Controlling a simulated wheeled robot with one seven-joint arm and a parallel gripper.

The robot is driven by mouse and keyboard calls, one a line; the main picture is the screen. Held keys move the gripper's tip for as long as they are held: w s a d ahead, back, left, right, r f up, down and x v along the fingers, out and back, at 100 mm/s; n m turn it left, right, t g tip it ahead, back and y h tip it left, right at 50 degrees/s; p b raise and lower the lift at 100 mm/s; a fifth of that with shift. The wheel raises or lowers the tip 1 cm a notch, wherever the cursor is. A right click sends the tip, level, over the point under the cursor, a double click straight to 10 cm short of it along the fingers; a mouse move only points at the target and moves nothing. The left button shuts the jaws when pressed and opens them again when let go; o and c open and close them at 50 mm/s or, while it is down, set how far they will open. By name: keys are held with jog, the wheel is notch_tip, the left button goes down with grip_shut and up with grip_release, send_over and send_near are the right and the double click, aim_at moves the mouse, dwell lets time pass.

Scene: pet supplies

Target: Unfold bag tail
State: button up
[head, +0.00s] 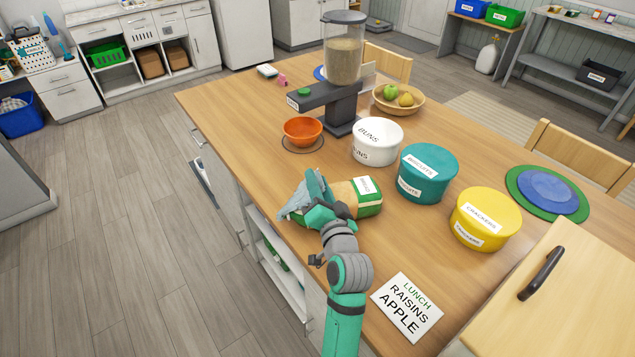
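A bread bag (368,205) with a green and tan body and a white label lies on its side on the wooden table, near the left edge. Its crumpled, pale grey-blue tail (292,207) points left toward that edge. My gripper (312,192) is at the tail end of the bag, with its teal fingers over or against the tail. The fingers and wrist hide where the tail joins the bag. I cannot tell whether the fingers are closed on the tail.
An orange bowl (302,131) stands behind the bag under a dispenser (344,60). White (378,141), teal (428,172) and yellow (485,218) canisters stand to the right. A lunch card (407,307) lies in front. The table around the card is mostly clear.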

grip_shut()
dwell(1.4)
